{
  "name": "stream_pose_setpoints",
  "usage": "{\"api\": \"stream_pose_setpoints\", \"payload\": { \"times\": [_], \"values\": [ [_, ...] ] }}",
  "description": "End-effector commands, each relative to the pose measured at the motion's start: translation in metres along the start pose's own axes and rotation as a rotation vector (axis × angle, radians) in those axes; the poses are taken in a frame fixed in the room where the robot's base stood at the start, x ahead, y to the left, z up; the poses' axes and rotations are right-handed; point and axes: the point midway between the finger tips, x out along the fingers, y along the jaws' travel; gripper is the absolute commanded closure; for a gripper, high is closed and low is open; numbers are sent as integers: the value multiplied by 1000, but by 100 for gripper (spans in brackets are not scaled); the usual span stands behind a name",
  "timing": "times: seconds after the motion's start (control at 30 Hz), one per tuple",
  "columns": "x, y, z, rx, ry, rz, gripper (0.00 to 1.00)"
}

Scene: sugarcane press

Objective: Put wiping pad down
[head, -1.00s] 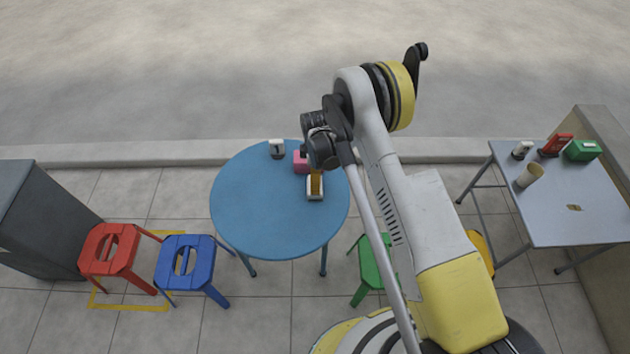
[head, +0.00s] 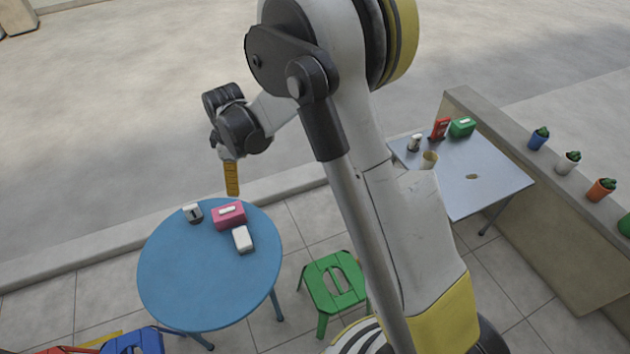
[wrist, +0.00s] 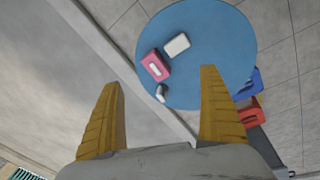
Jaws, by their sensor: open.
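The wiping pad (head: 243,239), a small white-topped block with a dark lower part, lies flat on the round blue table (head: 190,285), near its right back edge. In the wrist view the white pad (wrist: 177,45) lies on the blue table beside the pink box. My gripper (head: 232,188) hangs in the air near the table's far edge, clear of the pad. In the wrist view its two yellow fingers (wrist: 161,78) are spread wide with nothing between them.
A pink box (head: 229,215) and a small white-and-dark item (head: 193,213) stand by the pad. A green stool (head: 335,290) and blue stool (head: 135,342) flank the table. A grey table (head: 480,185) with several items stands right. The table's front half is clear.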

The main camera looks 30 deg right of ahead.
Motion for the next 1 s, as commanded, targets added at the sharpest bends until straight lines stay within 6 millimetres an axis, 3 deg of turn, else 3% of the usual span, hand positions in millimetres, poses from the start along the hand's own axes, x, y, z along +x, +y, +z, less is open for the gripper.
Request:
{"api": "stream_pose_setpoints", "payload": {
  "times": [0.03, 0.2, 0.4, 0.5, 0.63, 0.8, 1.0],
  "values": [
    [-30, -2, 10, 59, 14, 21, 10],
    [-115, -18, 47, 284, 72, 92, 10],
    [-187, -56, 98, 546, 156, 165, 10],
    [-210, -80, 124, 675, 205, 197, 10],
    [-228, -112, 155, 834, 270, 233, 10],
    [-232, -144, 183, 990, 342, 262, 10],
    [-231, -158, 196, 1066, 379, 274, 10]
  ]
}}
